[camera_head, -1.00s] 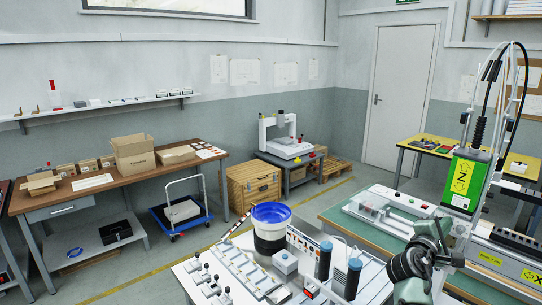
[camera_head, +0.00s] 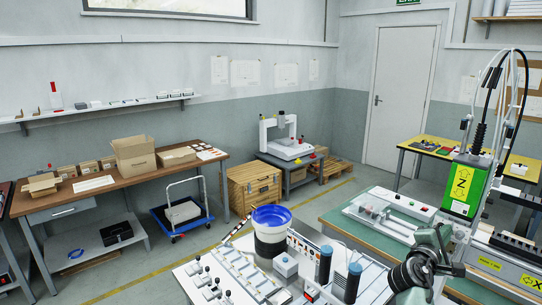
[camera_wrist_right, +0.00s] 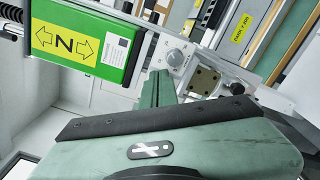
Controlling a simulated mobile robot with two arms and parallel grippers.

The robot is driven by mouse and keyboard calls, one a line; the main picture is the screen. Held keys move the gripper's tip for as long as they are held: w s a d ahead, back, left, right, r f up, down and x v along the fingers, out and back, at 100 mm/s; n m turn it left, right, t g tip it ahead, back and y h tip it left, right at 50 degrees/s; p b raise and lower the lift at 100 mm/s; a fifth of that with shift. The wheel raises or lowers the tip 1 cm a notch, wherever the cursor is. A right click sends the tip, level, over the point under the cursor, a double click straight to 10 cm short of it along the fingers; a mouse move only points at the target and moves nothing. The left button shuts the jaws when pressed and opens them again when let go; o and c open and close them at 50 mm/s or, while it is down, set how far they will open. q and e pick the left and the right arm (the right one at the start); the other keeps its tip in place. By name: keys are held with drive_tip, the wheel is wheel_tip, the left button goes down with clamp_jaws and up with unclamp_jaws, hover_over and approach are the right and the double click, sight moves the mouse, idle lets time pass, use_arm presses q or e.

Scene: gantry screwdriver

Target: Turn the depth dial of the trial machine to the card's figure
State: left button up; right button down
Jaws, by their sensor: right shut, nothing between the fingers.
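The trial machine stands at the right in the head view, with a green Z unit (camera_head: 464,186) on its column. The Z unit also shows in the right wrist view (camera_wrist_right: 78,42). The depth dial (camera_wrist_right: 175,58), a small round grey knob on a pale marked plate, shows in the wrist view. Its setting is too small to read. My right gripper (camera_head: 442,234) is in front of the machine. Its fingers (camera_wrist_right: 159,76) are shut and empty, their tips just below and left of the dial; I cannot tell whether they touch it. I cannot make out the card. My left gripper is not in view.
The floor (camera_head: 165,268) left of that bench is mostly clear.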

drive_tip(key=p+v, duration=0.2)
drive_tip(key=v, duration=0.4)
drive_tip(key=shift+s+d+r, duration=0.1)
